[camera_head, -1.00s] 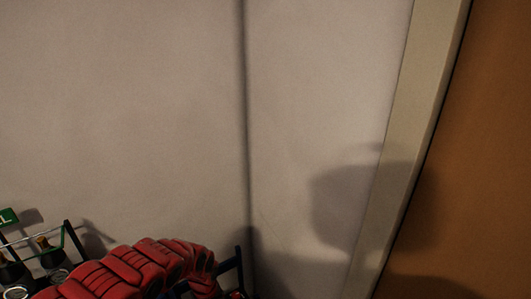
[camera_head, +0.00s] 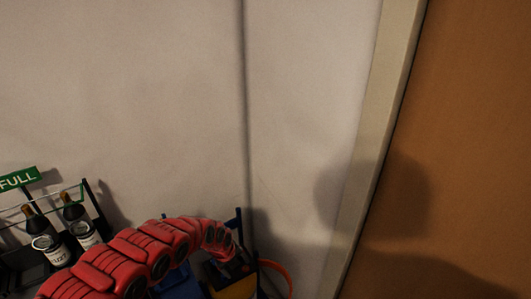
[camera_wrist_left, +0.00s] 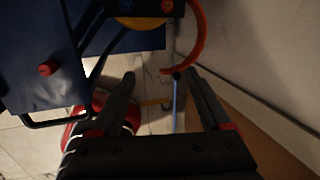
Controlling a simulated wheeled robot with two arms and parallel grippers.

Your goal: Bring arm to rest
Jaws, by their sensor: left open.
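My red left arm comes in from the lower left in the head view and bends down at its end. My left gripper (camera_head: 237,268), dark and partly hidden, is low in that view, in front of a blue and yellow rig (camera_head: 238,289). In the left wrist view my left gripper (camera_wrist_left: 158,77) is open, its two black fingers apart. Nothing is clearly held; a thin blue strip (camera_wrist_left: 176,100) shows between the fingers, and I cannot tell its distance. My right gripper is not in view.
A rack at the lower left holds dark bottles (camera_head: 74,212) under a green FULL sign (camera_head: 18,179). An orange hose (camera_head: 283,272) curves beside the rig. A blue box with a red knob (camera_wrist_left: 47,68) is left of the fingers. A wall and a brown door (camera_head: 470,150) stand behind.

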